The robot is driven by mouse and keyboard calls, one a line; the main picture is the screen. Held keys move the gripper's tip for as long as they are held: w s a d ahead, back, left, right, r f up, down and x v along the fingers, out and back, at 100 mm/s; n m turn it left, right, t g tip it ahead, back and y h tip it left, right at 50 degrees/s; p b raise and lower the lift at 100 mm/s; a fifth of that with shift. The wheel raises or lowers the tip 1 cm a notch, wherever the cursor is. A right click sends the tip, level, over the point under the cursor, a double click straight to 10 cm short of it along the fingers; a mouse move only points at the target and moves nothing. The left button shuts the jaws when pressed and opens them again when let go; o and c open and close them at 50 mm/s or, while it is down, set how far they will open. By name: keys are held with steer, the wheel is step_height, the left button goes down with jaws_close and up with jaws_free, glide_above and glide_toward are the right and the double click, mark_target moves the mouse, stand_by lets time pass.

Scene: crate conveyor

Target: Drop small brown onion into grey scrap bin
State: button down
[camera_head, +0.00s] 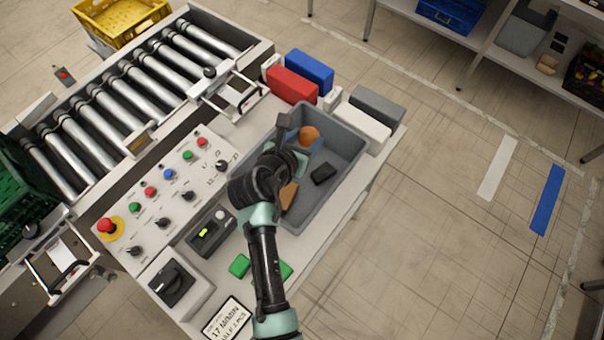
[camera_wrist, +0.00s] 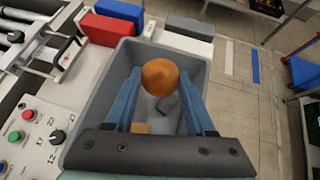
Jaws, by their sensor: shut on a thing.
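The small brown onion (camera_wrist: 160,76) is between the fingertips of my gripper (camera_wrist: 161,88), which is shut on it. The orange-brown onion also shows in the head view (camera_head: 309,135), just past my wrist. The grey scrap bin (camera_head: 352,160) stands on the control table, and the gripper with the onion is over its inside. The bin also fills the middle of the wrist view (camera_wrist: 198,68). A black block (camera_head: 323,173) and a tan piece (camera_head: 289,194) lie in the bin. My arm hides part of the bin's left side.
Red (camera_head: 292,84) and blue (camera_head: 309,72) blocks stand behind the bin, with white (camera_head: 356,128) and grey (camera_head: 377,105) blocks at its far right. A button panel (camera_head: 165,190) and roller conveyor (camera_head: 120,95) lie to the left.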

step_height(320, 180, down, 5)
steer(key=b, duration=0.5)
steer(key=shift+r, duration=0.1)
steer(key=shift+c, duration=0.8)
jaws_free()
steer(key=b+v, duration=0.2)
steer(key=v, duration=1.1)
steer(key=shift+w, duration=0.1)
